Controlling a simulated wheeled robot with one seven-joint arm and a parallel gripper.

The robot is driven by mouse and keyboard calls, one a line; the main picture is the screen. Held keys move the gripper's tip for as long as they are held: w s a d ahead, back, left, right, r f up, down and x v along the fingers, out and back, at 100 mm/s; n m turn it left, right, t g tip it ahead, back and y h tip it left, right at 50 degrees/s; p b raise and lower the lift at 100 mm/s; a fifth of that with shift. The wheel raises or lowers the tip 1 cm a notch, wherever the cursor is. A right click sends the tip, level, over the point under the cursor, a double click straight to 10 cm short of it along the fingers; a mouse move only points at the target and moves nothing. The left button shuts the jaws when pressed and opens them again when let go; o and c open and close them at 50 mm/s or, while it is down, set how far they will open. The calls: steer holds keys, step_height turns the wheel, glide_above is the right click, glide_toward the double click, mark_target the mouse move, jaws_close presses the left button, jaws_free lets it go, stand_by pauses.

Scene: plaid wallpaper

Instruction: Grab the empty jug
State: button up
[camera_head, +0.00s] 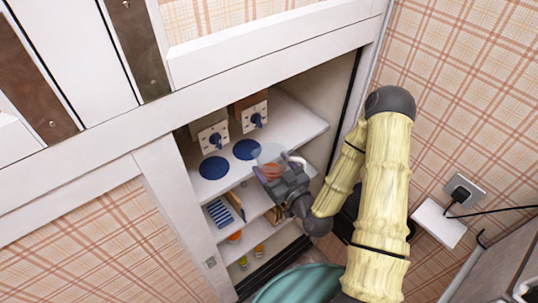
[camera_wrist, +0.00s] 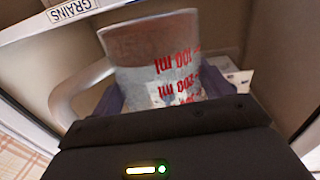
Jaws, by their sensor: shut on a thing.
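The jug (camera_wrist: 150,50) is a clear measuring jug with red markings and a pale handle (camera_wrist: 75,92) on the left in the wrist view. It looks empty. In the head view the jug (camera_head: 268,154) shows small at the front of the open cupboard, beside the upper shelf. My gripper (camera_head: 274,173) is shut on the jug; in the wrist view its dark fingers sit on both sides of the jug's lower part, which is partly hidden by the gripper body.
Lower shelves hold a blue striped item (camera_head: 220,213) and small jars. The cupboard frame closes in both sides. A teal round thing (camera_head: 298,286) stands below.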

steer(key=shift+p+v, duration=1.25)
steer(key=shift+p, duration=0.2)
steer(key=shift+d+f, duration=0.1)
